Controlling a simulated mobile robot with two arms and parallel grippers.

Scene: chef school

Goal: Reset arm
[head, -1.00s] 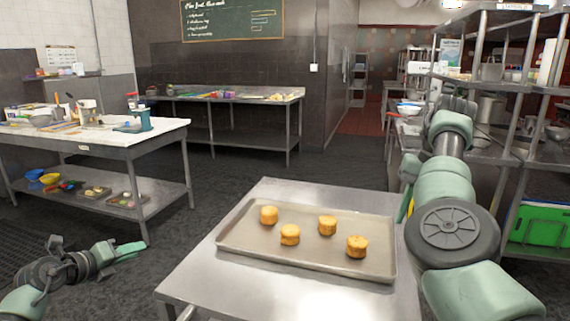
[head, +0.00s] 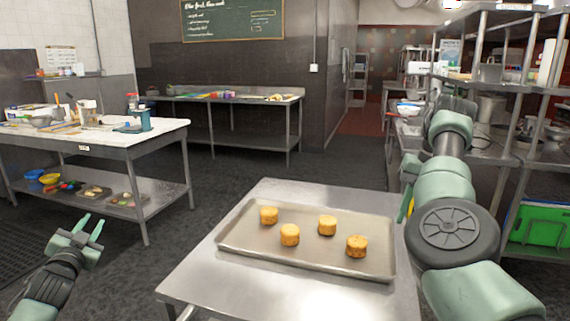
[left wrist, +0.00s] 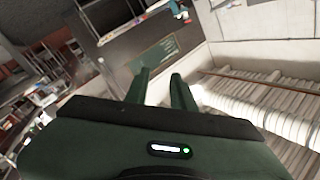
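My left gripper (head: 92,219) is at the lower left in the head view, over the dark floor. Its two green fingers point up and stand apart with nothing between them. The same gripper (left wrist: 160,85) shows its parted, empty fingers in the left wrist view. My right arm is raised at the right in the head view. Its gripper end (head: 456,106) is dark and partly hidden behind the arm's own links, so its fingers cannot be made out.
A steel table (head: 250,192) in front bears a baking tray (head: 330,257) with several golden round pastries. A white-topped table (head: 160,136) with utensils stands at the left. Metal shelving (head: 510,90) stands close to my right arm. The floor between the tables is clear.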

